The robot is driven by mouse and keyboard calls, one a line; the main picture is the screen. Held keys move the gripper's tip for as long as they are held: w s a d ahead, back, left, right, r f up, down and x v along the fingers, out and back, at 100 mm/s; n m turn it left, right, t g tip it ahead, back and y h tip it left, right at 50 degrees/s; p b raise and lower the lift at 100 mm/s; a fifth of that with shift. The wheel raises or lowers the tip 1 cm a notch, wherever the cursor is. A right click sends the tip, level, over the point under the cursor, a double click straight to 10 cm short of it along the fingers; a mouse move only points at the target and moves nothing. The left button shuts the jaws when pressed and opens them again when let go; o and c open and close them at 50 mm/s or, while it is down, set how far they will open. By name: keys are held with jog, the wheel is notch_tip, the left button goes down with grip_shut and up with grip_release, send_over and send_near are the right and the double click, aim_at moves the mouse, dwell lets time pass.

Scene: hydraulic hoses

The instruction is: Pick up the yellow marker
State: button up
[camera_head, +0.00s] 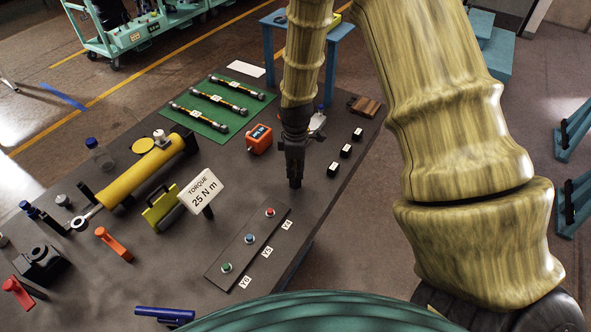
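I cannot clearly make out a yellow marker in the head view. A yellow disc (143,145) lies flat near a thick yellow cylinder (141,173) on the left of the dark table (215,160). My gripper (295,184) points down over the table, right of an orange device (260,139) and beyond a dark strip with coloured buttons (248,240). Its fingers look narrow from this side, and I cannot tell whether they are apart or hold anything. My arm hides part of the table behind it.
A green mat (208,122) with several hoses lies at the back. A torque sign (201,191) stands mid-table beside a yellow-green block (160,207). Small black blocks (346,151) line the right edge. A blue stand (335,32) is behind my arm.

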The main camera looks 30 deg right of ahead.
grip_shut()
notch_tip(320, 180, up, 8)
jog(key=b, duration=0.3)
jog(key=shift+r, duration=1.05)
dwell(0.4)
